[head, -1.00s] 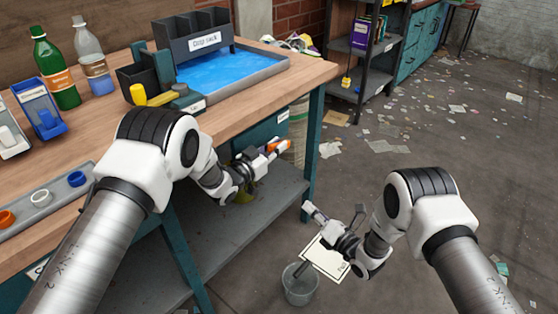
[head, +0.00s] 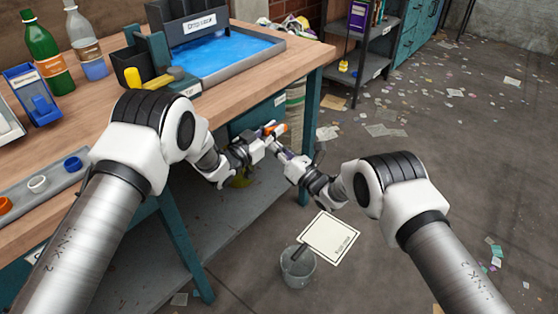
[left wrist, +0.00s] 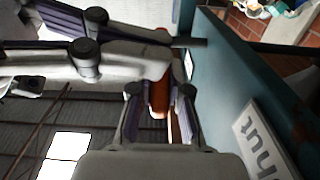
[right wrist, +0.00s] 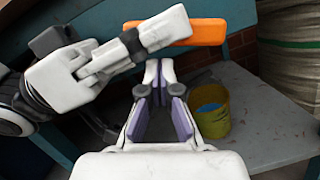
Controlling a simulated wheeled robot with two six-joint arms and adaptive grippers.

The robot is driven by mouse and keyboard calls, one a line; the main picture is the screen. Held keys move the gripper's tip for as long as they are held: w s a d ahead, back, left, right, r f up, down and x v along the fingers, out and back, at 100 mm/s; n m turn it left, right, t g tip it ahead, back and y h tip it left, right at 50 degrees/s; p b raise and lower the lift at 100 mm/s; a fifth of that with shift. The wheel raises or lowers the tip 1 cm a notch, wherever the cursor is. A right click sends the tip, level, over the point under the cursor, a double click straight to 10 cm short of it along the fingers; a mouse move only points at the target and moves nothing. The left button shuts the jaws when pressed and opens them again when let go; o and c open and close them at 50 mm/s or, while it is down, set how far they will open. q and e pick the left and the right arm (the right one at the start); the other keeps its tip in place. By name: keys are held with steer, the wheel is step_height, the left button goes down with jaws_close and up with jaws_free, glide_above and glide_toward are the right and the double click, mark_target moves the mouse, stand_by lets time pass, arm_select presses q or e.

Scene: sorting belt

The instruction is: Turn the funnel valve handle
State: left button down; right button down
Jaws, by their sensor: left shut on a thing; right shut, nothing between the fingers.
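The orange valve handle (head: 279,128) is below the bench top beside the teal leg. It is a horizontal orange bar in the right wrist view (right wrist: 195,32). My left gripper (head: 263,136) is shut on it; the handle's orange end (left wrist: 158,98) stands between the fingers in the left wrist view. My right gripper (head: 277,147) is shut and empty, just below and beside the left gripper. In the right wrist view its fingertips (right wrist: 159,68) are below the handle, with a small gap visible. The funnel and valve body are not clearly visible.
A yellow bucket (right wrist: 213,122) with something blue inside stands on the lower shelf (right wrist: 262,112). A sign reading "shut" (left wrist: 258,140) is on the teal panel. A clear bin (head: 298,268) and a white card (head: 332,238) are below my right arm.

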arm_select(q)
steer(key=shift+r, duration=0.1)
arm_select(e)
steer(key=shift+w+d+r, duration=0.1)
steer(key=shift+w+r, duration=0.05)
steer(key=shift+r, duration=0.3)
